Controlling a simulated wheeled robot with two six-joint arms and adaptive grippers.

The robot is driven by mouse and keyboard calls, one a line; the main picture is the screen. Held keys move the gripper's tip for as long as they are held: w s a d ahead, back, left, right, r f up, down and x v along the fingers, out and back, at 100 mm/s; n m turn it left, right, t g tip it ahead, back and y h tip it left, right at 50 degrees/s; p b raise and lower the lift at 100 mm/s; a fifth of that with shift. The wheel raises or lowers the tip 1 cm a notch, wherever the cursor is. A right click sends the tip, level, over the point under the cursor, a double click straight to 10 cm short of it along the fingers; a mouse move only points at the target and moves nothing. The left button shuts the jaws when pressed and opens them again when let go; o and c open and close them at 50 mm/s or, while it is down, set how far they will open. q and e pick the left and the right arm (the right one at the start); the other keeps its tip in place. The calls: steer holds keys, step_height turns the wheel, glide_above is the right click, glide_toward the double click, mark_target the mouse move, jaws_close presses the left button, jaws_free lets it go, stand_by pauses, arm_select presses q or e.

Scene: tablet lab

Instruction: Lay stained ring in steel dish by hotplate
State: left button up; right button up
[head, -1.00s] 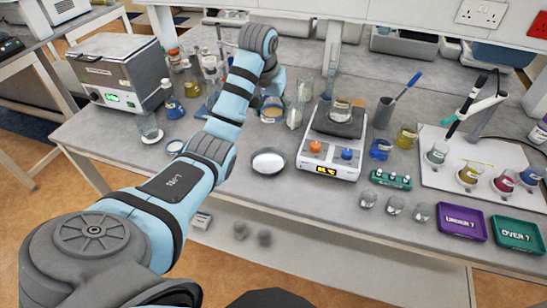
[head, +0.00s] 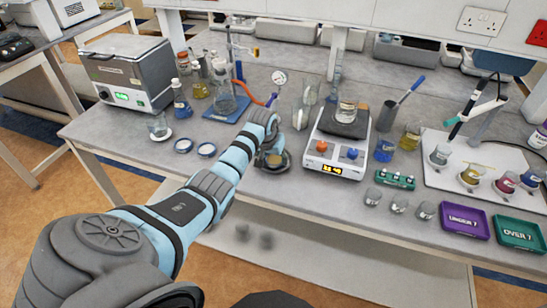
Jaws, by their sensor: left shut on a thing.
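My left gripper (head: 273,153) is shut on a small round brownish piece, which I take to be the stained ring (head: 274,161). It is at the steel dish (head: 287,168), a shallow grey round dish just left of the hotplate (head: 340,157). The ring shows over the dish's middle; I cannot tell whether it touches the bottom. My forearm and gripper hide part of the dish. My right gripper is not in view.
Two pale round dishes (head: 206,150) lie left of my gripper. Glass cylinders (head: 301,115) stand behind it. A green rack (head: 395,179) and several small glass vessels (head: 399,206) are to the right, near purple (head: 465,221) and green (head: 520,233) trays.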

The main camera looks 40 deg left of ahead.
arm_select(q)
steer(key=shift+w+f, duration=0.15)
steer(key=shift+w, duration=0.15)
steer(key=o, duration=0.6)
steer(key=shift+o, duration=0.2)
steer(key=shift+s, duration=0.15)
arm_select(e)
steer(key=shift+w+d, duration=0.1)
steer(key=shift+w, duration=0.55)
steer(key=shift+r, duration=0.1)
arm_select(q)
steer(key=p+v, duration=0.2)
steer(key=v, duration=1)
steer(key=shift+p, duration=0.3)
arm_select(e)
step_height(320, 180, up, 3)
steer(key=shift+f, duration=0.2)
